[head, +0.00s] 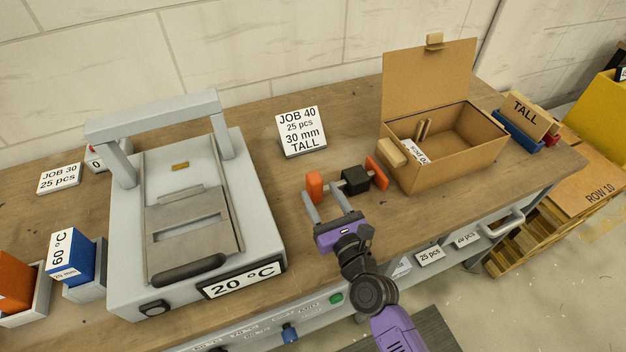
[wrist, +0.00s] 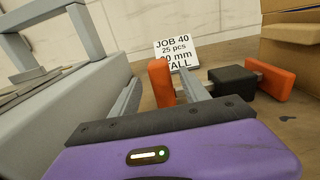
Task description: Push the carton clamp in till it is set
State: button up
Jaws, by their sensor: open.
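The carton clamp has a black block (head: 355,180) with an upright orange piece (head: 314,186) to its left and another orange piece (head: 377,172) to its right, close to the carton. The wrist view also shows the black block (wrist: 233,86), the left orange piece (wrist: 161,83) and the right one (wrist: 269,82). My gripper (head: 322,193) is open and low over the bench. Its fingers point at the left orange piece, which shows between them in the wrist view. I cannot tell whether they touch it. The brown carton (head: 455,155) stands right of the clamp, lid raised.
A grey press (head: 262,235) with a "20 °C" plate stands to the left. A "JOB 40, 30 mm, TALL" sign (head: 300,131) stands behind the clamp. A "TALL" block (head: 530,114) sits right of the carton. The bench between press and clamp is clear.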

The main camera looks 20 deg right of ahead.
aim_at(310, 174)
jog(key=w, duration=0.7)
jog(key=shift+w, duration=0.35)
grip_shut()
dwell(1.1)
